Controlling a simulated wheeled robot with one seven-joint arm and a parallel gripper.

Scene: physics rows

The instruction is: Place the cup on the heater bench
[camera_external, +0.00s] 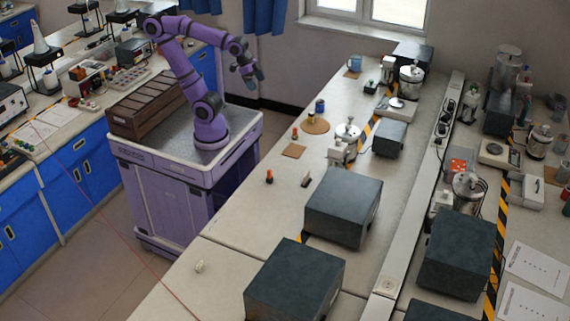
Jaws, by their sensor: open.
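A small blue cup (320,106) stands on the long pale bench (235,235), close to a round brown mat (316,126). A second blue cup (354,63) stands at the bench's far end, near the window. I cannot tell which cup the task means. Which bench is the heater bench is also unclear; the pale bench carries metal pots on small devices and dark grey boxes. My gripper (250,76) hangs in the air to the left of the pale bench, pointing down, open and empty, apart from both cups.
A brown slatted crate (148,105) sits beside my arm. Blue cabinets (80,165) stand at left; floor shows between.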

